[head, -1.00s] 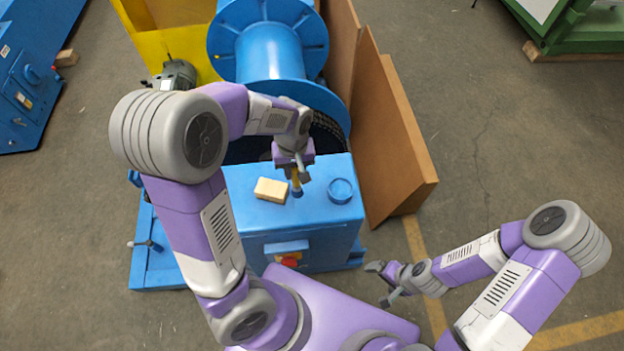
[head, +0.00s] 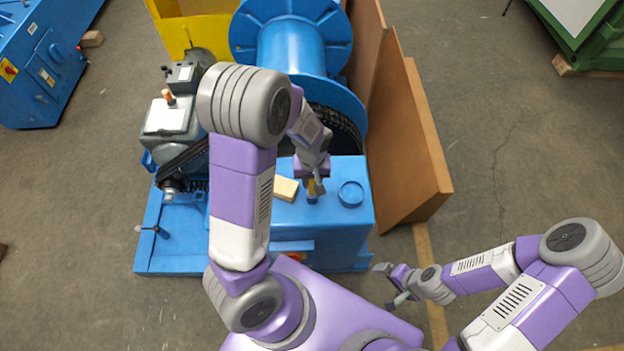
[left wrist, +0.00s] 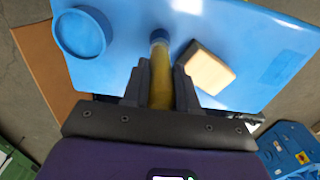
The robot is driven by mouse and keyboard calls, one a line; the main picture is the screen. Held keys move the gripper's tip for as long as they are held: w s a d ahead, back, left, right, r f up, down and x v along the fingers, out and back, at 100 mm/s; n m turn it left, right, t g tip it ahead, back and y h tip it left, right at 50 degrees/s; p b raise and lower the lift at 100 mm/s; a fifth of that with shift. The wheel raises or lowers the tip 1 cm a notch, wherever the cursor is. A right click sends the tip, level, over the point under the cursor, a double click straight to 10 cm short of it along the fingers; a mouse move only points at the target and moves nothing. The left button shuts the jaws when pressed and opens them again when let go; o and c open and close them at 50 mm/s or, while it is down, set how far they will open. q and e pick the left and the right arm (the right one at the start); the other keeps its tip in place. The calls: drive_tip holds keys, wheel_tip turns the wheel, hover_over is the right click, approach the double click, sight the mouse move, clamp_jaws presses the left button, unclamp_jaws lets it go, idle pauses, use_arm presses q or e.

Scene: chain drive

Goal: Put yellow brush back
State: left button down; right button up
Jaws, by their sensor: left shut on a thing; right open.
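The yellow brush (head: 311,188) is between the fingers of my left gripper (head: 315,183), over the blue cabinet's top (head: 330,212). In the left wrist view the brush (left wrist: 160,88) has a yellow handle and a blue end pointing away from the shut left gripper (left wrist: 160,85). I cannot tell whether the blue end touches the top. A round blue dish (head: 350,194) lies just right of the brush in the head view, and it also shows in the left wrist view (left wrist: 80,33). My right gripper (head: 391,283) is open and empty, low at the right.
A pale yellow block (head: 286,189) lies on the cabinet top just left of the brush. Behind are a chain (head: 338,122) and a large blue spool (head: 292,45). Brown boards (head: 420,150) lean at the right. A grey motor (head: 172,118) stands at the left.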

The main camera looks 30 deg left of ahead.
use_arm(q)
drive_tip(key=shift+f, duration=0.15)
drive_tip(key=c, duration=0.9)
unclamp_jaws()
drive_tip(key=shift+r, duration=0.3)
wheel_tip(320, 180, up, 12)
drive_tip(key=shift+f+p, duration=0.1)
drive_tip(key=shift+p, duration=0.9)
